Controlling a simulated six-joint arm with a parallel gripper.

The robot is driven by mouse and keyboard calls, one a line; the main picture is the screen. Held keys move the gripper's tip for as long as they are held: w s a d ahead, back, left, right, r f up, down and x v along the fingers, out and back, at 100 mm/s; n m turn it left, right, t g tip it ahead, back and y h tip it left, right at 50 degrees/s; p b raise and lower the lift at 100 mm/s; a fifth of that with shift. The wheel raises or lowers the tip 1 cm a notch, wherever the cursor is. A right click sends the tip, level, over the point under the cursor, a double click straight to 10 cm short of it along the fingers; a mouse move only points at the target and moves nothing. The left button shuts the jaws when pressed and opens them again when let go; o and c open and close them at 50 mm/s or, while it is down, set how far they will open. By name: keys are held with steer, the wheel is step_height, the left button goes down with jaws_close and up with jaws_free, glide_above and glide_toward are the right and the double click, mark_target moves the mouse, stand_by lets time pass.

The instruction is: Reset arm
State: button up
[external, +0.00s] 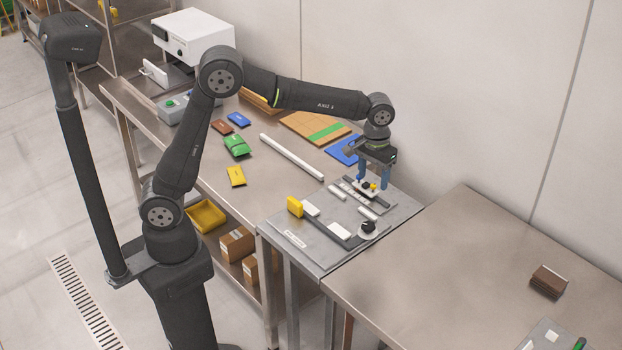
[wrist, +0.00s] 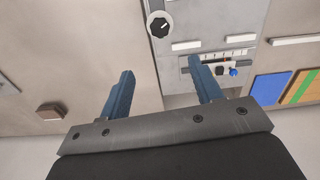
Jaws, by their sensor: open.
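My gripper (external: 373,180) has two blue fingers and hangs from my arm above the back part of a grey panel (external: 290,252). In the wrist view my gripper (wrist: 163,85) is open, with a clear gap between the fingers and nothing held. The panel carries a slotted slider strip with small black, yellow and blue parts (wrist: 221,71), partly behind a finger.
Several coloured pouches, including a green one (external: 236,146), lie on the left bench beside a white bar (external: 291,157). A brown stack (external: 549,282) lies on the mostly clear right table (external: 450,260). A wall stands behind.

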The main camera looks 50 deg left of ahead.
mark_target(369, 225)
step_height(369, 225, down, 17)
steer(key=shift+r, duration=0.2)
stand_by(0.5)
step_height(369, 225, up, 18)
step_height(369, 225, down, 17)
steer(key=shift+f, duration=0.6)
steer(key=m, duration=0.4)
steer(key=shift+r, duration=0.1)
steer(key=m, duration=1.2)
steer(key=shift+s, duration=0.1)
